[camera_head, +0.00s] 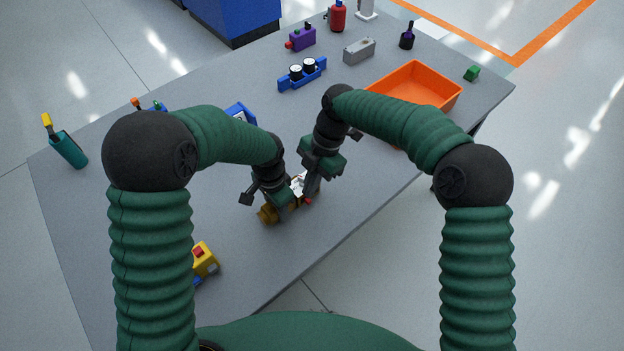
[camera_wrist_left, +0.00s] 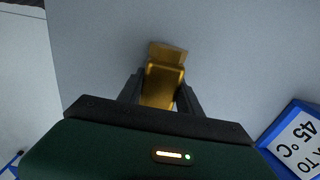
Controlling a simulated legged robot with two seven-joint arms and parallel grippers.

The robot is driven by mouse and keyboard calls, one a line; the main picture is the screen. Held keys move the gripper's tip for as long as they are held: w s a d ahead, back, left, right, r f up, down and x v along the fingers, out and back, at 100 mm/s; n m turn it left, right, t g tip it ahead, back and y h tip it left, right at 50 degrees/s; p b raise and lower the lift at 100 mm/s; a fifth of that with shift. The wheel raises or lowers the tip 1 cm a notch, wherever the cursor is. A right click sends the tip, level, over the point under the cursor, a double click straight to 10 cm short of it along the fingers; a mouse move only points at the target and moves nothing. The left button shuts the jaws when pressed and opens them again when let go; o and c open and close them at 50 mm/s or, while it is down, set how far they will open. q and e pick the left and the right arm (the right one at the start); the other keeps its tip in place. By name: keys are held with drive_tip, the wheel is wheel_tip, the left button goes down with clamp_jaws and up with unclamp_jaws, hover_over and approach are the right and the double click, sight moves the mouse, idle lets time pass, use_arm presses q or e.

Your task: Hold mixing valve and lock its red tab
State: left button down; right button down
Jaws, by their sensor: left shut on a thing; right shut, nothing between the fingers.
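The mixing valve shows as a brass body (camera_head: 268,214) on the grey table, low and near the middle of the head view. A white part and a small red tab (camera_head: 308,201) show at its right end. My left gripper (camera_head: 280,205) is shut on the valve; in the left wrist view the brass body (camera_wrist_left: 160,84) sits between its two fingers. My right gripper (camera_head: 309,190) is shut and empty, pointing down close beside the red tab. Whether it touches the tab cannot be told. The grippers hide much of the valve's middle.
A blue sign with temperature text (camera_wrist_left: 298,140) stands right of my left gripper in the wrist view. An orange bin (camera_head: 425,78) is at the right back. A yellow box with a red button (camera_head: 205,260) lies at the front left. A teal holder (camera_head: 68,149) stands at the left edge.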

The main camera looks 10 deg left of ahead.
drive_tip(key=x, duration=0.5)
drive_tip(key=shift+f, duration=0.2)
use_arm(q)
drive_tip(key=shift+a, duration=0.1)
use_arm(e)
drive_tip(key=shift+w+d, duration=1.15)
drive_tip(key=shift+w, duration=0.1)
use_arm(q)
drive_tip(key=shift+f, duration=0.1)
use_arm(e)
drive_tip(key=v, duration=1)
drive_tip(key=shift+a, duration=0.15)
